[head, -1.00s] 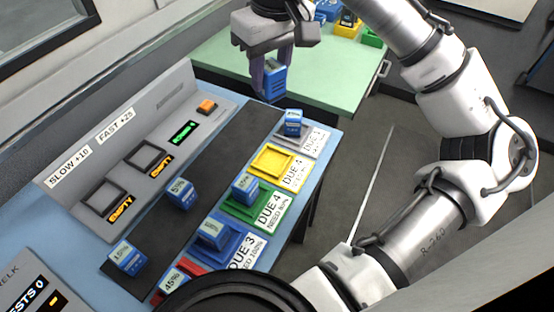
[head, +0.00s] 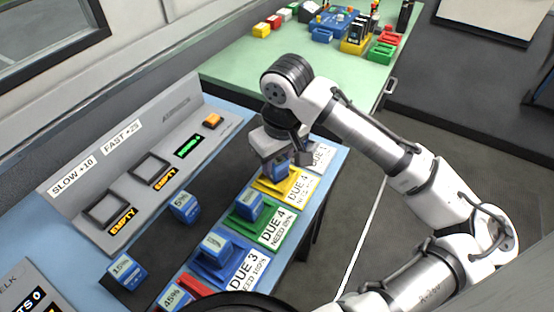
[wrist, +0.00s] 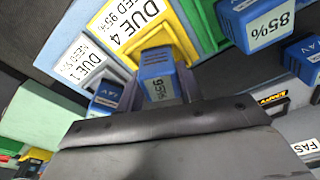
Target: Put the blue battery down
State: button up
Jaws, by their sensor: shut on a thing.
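My gripper (head: 277,158) is shut on a blue battery (head: 278,172) at the yellow pad (head: 291,192) labelled DUE 4. I cannot tell whether the battery's base touches the pad. Another blue battery (wrist: 106,96) stands beside it at the DUE 1 place; my gripper hides it in the head view.
The green pad (head: 240,216) and blue pad (head: 208,266) each bear a blue battery. Two more batteries stand on the dark strip (head: 160,245). Two charger slots (head: 150,167) read EMPTY. A green table (head: 235,68) with colored blocks stands behind.

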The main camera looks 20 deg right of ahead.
aim_at(282, 162)
jog(key=shift+f, duration=0.2)
jog(key=shift+f, duration=0.15)
jog(key=o, duration=1.1)
jog(key=r, duration=0.4)
jog(key=s+r, duration=0.1)
jog(key=r, duration=0.7)
jog(key=shift+s+d+r, duration=0.2)
jog(key=shift+d, duration=0.05)
